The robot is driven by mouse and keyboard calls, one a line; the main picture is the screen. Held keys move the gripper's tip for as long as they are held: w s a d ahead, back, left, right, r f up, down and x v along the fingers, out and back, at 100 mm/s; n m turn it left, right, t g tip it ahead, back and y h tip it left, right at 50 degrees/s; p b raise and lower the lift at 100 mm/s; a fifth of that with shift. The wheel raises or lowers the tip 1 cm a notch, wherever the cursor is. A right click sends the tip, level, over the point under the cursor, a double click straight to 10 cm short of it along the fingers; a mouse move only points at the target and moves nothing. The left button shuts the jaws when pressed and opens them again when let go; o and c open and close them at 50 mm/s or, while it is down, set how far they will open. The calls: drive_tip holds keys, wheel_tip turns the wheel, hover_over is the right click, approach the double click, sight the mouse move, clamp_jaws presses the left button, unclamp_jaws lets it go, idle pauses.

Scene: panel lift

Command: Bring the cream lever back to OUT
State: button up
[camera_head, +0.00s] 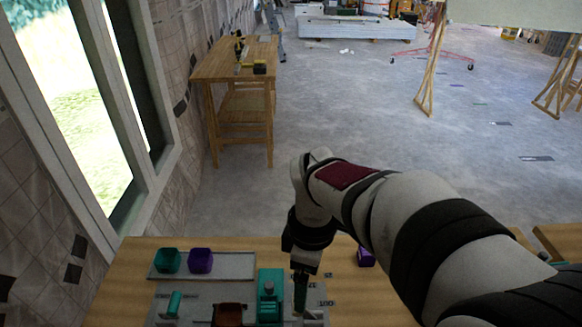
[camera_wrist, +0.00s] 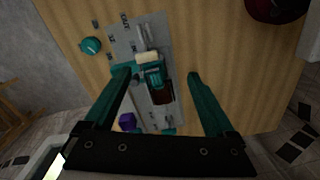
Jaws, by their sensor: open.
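The cream lever (camera_wrist: 147,57) shows in the wrist view as a pale, short bar beside a teal block on the grey panel (camera_wrist: 126,38). A label that seems to read OUT is printed at the panel's far end, past the lever. My gripper (camera_wrist: 157,78) is open, its two teal fingers apart, with the lever just beyond the fingertips and between their lines. I cannot tell whether a finger touches it. In the head view my gripper (camera_head: 300,298) points down at the panel's right part; I cannot make out the cream lever there.
A teal block (camera_head: 268,290) and a brown part (camera_head: 228,314) stand on the panel near my gripper. A teal cup (camera_head: 167,260) and a purple cup (camera_head: 200,260) sit on a grey tray behind. A purple block (camera_head: 365,257) lies right. Bare wood shows between.

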sight(305, 311)
drive_tip(key=w+f+n, duration=0.1)
drive_tip(key=f, duration=0.4)
drive_tip(key=w+a+f+n, duration=0.1)
drive_tip(key=f, duration=0.5)
drive_tip(key=w+f+n, duration=0.1)
drive_tip(key=f, duration=0.5)
drive_tip(key=shift+a+f+n, duration=0.1)
drive_tip(key=shift+a+n, duration=0.05)
drive_tip(key=shift+n, duration=0.15)
clamp_jaws()
